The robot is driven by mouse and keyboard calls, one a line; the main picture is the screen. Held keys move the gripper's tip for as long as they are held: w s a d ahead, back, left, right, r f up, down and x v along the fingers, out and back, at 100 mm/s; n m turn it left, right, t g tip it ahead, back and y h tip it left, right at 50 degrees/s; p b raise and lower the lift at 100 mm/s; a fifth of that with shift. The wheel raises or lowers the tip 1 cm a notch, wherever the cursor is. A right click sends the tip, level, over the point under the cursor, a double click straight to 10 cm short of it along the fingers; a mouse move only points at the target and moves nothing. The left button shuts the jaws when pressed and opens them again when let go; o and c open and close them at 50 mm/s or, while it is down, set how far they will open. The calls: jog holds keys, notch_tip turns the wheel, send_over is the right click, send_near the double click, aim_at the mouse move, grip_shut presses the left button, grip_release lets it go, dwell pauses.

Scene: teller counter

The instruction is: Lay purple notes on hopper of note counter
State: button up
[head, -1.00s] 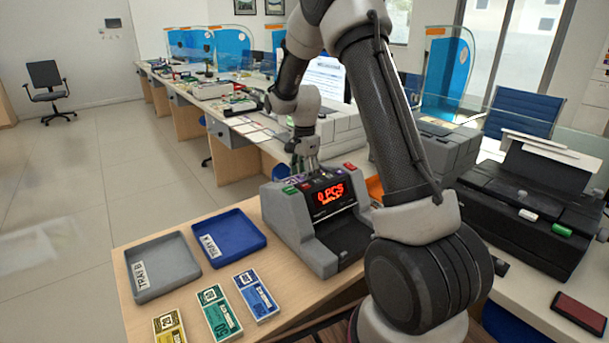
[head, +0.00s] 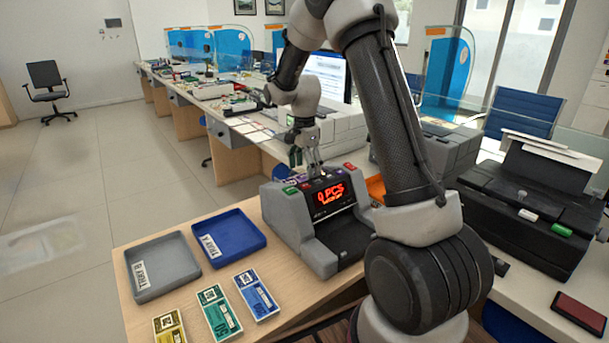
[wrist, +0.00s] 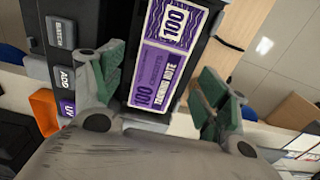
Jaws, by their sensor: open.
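The purple notes (wrist: 165,60), marked 100, lie on the dark hopper at the top of the grey note counter (head: 317,225). In the wrist view they lie between my two green-padded fingers, with clear gaps on both sides. My gripper (head: 305,165) is open and empty, just above the back of the counter. The counter's red display (head: 332,194) reads 0 PCS. In the head view the notes are mostly hidden behind the counter's top and my fingers.
A grey tray (head: 141,287) and a blue tray (head: 211,255) lie left of the counter. Yellow notes (head: 168,326), green notes (head: 219,314) and blue notes (head: 256,296) lie in front of them. A black printer (head: 530,215) stands on the right.

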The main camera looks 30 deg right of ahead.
aim_at(305, 179)
notch_tip(305, 179, up, 10)
jog(key=r, duration=0.1)
jog(key=s+r+n+t, duration=0.1)
jog(key=s+r+n, duration=0.5)
jog(key=s, duration=0.5)
jog(key=s+a+r+n+t, duration=0.1)
jog(key=s+n+t, duration=0.2)
jog(key=s+n, duration=0.6)
jog(key=s, duration=1.4)
jog(key=shift+s+a+r+n, duration=0.2)
jog(key=shift+n, duration=0.2)
